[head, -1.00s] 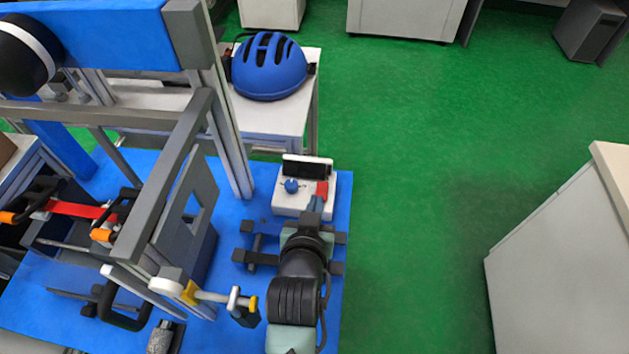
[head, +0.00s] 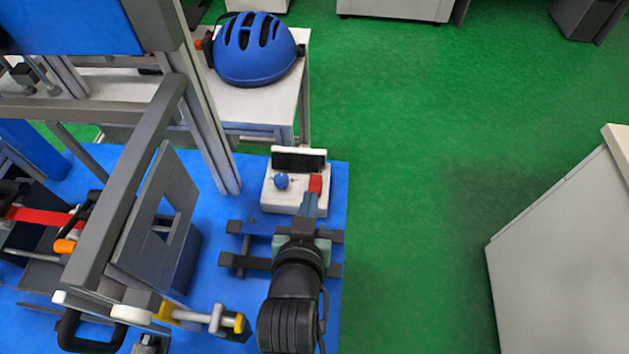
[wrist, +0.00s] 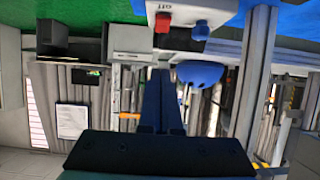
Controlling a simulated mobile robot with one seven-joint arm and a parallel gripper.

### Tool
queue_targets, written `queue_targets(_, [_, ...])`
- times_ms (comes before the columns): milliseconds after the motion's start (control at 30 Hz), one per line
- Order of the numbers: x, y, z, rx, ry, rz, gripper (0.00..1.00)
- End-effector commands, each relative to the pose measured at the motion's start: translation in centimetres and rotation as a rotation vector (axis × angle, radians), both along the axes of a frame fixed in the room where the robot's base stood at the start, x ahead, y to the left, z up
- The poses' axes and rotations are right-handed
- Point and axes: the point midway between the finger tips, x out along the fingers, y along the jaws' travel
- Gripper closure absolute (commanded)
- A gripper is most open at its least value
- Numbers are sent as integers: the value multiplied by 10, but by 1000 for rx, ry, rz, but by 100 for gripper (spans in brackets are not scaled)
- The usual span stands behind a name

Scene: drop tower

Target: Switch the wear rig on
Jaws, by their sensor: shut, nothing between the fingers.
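The white control box (head: 285,203) of the wear rig stands on the blue base, with a dark display (head: 298,159), a blue knob (head: 281,181) and a red switch (head: 316,184). My gripper (head: 311,196) is shut and empty, its blue fingers at the near side of the red switch. I cannot tell whether they touch it. In the wrist view, which is upside down, the red switch (wrist: 162,22) is ahead of the shut fingertips (wrist: 161,72), with an OFF label beside it. The blue knob (wrist: 200,30) is to its right. The fingers cover part of the switch's front in the head view.
The rig's grey frame (head: 130,190) rises left of my arm. A clamp with a yellow end (head: 215,318) lies close to my arm's left. A blue helmet (head: 255,50) sits on a white table behind the box. Green floor (head: 410,160) is open to the right.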

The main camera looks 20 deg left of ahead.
Motion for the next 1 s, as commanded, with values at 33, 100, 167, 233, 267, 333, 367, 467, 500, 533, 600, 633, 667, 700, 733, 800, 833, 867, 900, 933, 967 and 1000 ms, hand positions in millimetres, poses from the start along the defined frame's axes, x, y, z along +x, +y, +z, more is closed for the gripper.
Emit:
queue_targets(33, [9, 2, -4, 0, -2, 0, 100])
queue_targets(100, [21, 4, -10, 0, -2, 0, 100])
queue_targets(167, [31, 6, -15, 0, -2, 0, 100])
queue_targets(233, [43, 9, -22, -1, -1, 0, 100])
queue_targets(267, [48, 10, -24, -1, -1, 0, 100])
queue_targets(333, [60, 12, -30, -1, -1, 0, 100])
queue_targets(367, [65, 13, -32, 0, -1, 0, 100])
queue_targets(467, [75, 15, -46, -1, 3, 0, 100])
queue_targets(500, [77, 16, -52, -2, 4, 0, 100])
queue_targets(533, [78, 16, -56, -1, 3, 0, 100])
queue_targets(600, [81, 16, -63, -1, 1, 0, 100])
queue_targets(633, [82, 17, -65, -1, 2, 0, 100])
queue_targets(667, [83, 17, -67, -1, 1, 0, 100])
queue_targets(700, [84, 17, -69, -1, 0, 0, 100])
queue_targets(733, [84, 17, -70, -1, 0, 0, 100])
queue_targets(800, [85, 17, -72, 0, 0, 0, 100])
queue_targets(833, [85, 17, -72, 0, 0, 0, 100])
queue_targets(867, [85, 17, -72, 0, 0, 0, 100])
queue_targets(900, [85, 17, -72, 0, 1, 0, 100])
queue_targets(933, [85, 17, -72, 0, 1, 0, 100])
queue_targets(967, [85, 17, -72, 0, 0, 0, 100])
queue_targets(1000, [85, 17, -72, 0, 0, 0, 100])
